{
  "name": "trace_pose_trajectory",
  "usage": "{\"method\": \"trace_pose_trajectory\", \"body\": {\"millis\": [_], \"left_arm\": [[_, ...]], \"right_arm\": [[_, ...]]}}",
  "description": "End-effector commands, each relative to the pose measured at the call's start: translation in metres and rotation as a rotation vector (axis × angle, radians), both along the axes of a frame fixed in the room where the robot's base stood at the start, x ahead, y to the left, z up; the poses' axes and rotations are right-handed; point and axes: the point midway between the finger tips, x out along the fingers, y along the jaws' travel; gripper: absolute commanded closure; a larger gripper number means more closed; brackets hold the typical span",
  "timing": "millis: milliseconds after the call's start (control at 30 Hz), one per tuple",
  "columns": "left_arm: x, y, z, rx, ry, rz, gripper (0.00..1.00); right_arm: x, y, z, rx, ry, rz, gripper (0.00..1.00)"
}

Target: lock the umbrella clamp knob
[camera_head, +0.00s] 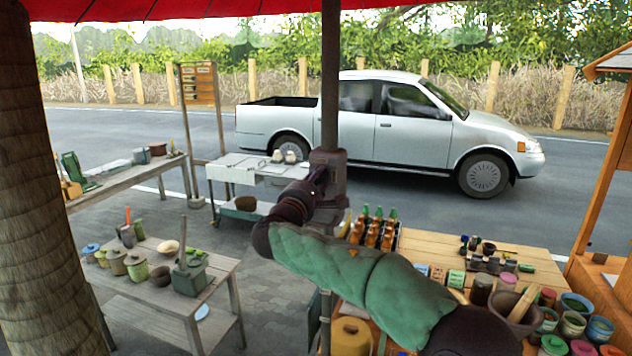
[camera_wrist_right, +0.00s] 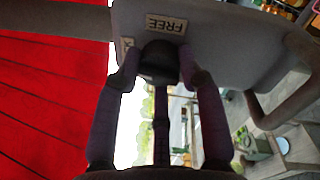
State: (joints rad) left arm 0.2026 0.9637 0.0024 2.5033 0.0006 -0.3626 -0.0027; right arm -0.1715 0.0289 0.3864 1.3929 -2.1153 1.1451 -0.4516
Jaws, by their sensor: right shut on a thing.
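The umbrella pole (camera_head: 330,75) stands upright in the middle of the head view, under the red umbrella canopy (camera_head: 170,8). A dark clamp (camera_head: 330,160) sits around the pole. My right gripper (camera_head: 316,184) reaches the clamp from the front, and its fingers are small and dark there. In the right wrist view, the clamp's grey body (camera_wrist_right: 235,50) carries a label reading FREE (camera_wrist_right: 165,24); another label beside it is mostly hidden. The dark round knob (camera_wrist_right: 158,62) sits between my two right fingertips, which are shut on it. My left gripper is not in view.
A wooden table (camera_head: 525,262) with bottles, jars and a mortar stands at the right, below my green-sleeved right arm. A smaller table (camera_head: 225,268) with pots is at the left. A white cart (camera_head: 235,168) stands behind the pole. A thick trunk (camera_head: 40,190) fills the left edge.

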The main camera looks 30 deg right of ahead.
Motion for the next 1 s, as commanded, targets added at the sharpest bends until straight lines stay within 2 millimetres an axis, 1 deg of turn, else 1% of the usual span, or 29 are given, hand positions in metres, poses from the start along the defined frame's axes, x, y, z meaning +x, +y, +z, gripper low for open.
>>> {"method": "trace_pose_trajectory", "body": {"millis": [300,800,833,900,1000], "left_arm": [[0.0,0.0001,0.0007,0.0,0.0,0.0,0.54],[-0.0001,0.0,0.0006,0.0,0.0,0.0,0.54],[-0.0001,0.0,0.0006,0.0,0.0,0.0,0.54],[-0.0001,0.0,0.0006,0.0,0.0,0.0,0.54],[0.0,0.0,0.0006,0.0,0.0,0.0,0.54]], "right_arm": [[0.0005,0.0008,-0.0026,-0.064,0.08,0.003,0.93],[0.0008,0.0009,-0.0039,-0.074,0.093,0.003,0.93],[0.0009,0.001,-0.004,-0.074,0.093,0.003,0.52],[0.0009,0.0009,-0.0037,-0.073,0.093,0.003,0.37],[0.0005,0.0005,-0.0029,-0.073,0.091,0.001,0.37]]}}
